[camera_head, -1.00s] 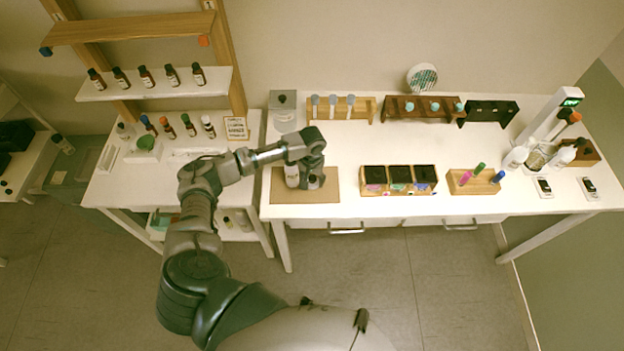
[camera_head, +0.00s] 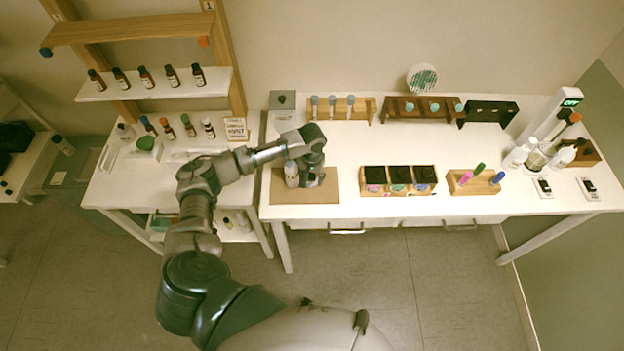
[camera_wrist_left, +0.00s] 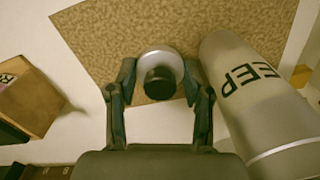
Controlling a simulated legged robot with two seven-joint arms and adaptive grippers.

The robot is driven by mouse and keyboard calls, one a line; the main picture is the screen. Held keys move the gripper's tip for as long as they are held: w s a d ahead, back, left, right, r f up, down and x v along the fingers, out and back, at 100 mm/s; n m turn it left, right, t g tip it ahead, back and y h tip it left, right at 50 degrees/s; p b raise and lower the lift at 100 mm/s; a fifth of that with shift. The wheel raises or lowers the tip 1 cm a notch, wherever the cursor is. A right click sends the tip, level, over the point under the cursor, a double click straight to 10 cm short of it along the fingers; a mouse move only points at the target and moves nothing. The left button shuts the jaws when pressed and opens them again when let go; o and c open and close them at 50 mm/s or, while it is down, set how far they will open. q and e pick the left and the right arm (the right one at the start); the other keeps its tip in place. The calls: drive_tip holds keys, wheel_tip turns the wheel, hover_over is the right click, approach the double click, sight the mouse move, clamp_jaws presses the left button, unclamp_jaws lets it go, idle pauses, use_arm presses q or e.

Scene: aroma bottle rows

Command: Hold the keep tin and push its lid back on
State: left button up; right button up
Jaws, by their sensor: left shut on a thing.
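The keep tin (camera_head: 291,174) is a pale grey cylinder standing upright on the brown mat (camera_head: 287,197). In the left wrist view the tin (camera_wrist_left: 262,110) fills the right side, with the letters "EEP" showing; its top is not clearly seen. The lid (camera_wrist_left: 160,62), a pale round disc with a black knob, is between the fingers of my left gripper (camera_wrist_left: 158,88), which is shut on it. In the head view my left gripper (camera_head: 312,178) is just right of the tin, low over the mat, and hides the lid. My right gripper is not in view.
An open-topped wooden box with three dark compartments (camera_head: 399,190) stands right of the mat. A grey canister (camera_head: 283,103) and a wooden rack with tubes (camera_head: 341,113) stand behind. The table between mat and racks is clear.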

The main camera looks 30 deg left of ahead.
use_arm(q)
wheel_tip(320, 180, up, 2)
drive_tip(key=shift+s+d+r, duration=0.15)
drive_tip(key=s+d+r, duration=0.1)
drive_tip(key=s+d, duration=0.9)
drive_tip(key=s, duration=0.2)
drive_tip(key=shift+r+b, duration=0.2)
drive_tip(key=shift+b, duration=0.25)
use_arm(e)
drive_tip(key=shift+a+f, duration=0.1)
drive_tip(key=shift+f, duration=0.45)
use_arm(q)
drive_tip(key=w+r+m+b, duration=0.1)
drive_tip(key=w+r+m, duration=0.1)
drive_tip(key=w+r, duration=0.4)
drive_tip(key=w, duration=0.3)
drive_tip(key=shift+w+d+r+m+b, duration=0.25)
drive_tip(key=shift+d+m+b, duration=0.05)
drive_tip(key=shift+m+b, duration=0.1)
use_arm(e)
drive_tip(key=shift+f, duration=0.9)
